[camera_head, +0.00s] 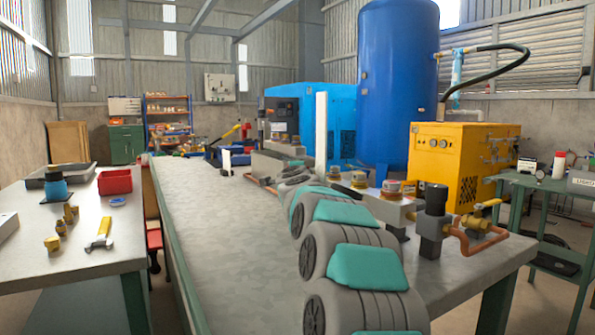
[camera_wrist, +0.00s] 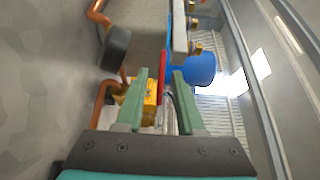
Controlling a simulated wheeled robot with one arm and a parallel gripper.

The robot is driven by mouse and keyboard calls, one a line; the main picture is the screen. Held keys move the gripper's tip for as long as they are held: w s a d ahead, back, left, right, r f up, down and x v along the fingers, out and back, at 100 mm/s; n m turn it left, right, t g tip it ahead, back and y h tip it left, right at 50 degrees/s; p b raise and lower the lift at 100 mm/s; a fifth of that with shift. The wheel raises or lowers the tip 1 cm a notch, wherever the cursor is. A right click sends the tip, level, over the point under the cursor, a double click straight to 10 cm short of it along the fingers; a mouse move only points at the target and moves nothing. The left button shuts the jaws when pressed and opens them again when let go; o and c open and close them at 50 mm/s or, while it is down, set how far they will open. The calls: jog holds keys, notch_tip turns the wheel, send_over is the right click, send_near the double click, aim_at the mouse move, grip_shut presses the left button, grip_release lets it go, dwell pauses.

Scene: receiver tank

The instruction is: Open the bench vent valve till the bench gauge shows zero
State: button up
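In the wrist view my gripper (camera_wrist: 159,74) is open, its two green fingers apart with nothing visibly held. Beyond and between the fingers show a yellow-brass body (camera_wrist: 150,93) and a thin red strip (camera_wrist: 162,68); I cannot tell whether they are a valve and its lever. In the head view a brass valve with a yellow lever (camera_head: 476,218) stands at the bench's right end. I cannot tell which valve is the bench vent valve. No gauge reading is legible.
My arm lies along the long bench (camera_head: 215,215); its left part is clear. A blue tank (camera_head: 397,90) and a yellow machine (camera_head: 455,165) stand behind. A side table (camera_head: 85,245) at left holds a red bin (camera_head: 115,181) and a yellow-handled tool (camera_head: 100,233).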

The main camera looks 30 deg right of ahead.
dwell(0.3)
jog(key=b+v, duration=0.1)
jog(key=v, duration=0.6)
jog(key=shift+s+a+b, duration=0.25)
jog(key=shift+s+b, duration=0.05)
jog(key=shift+b, duration=0.1)
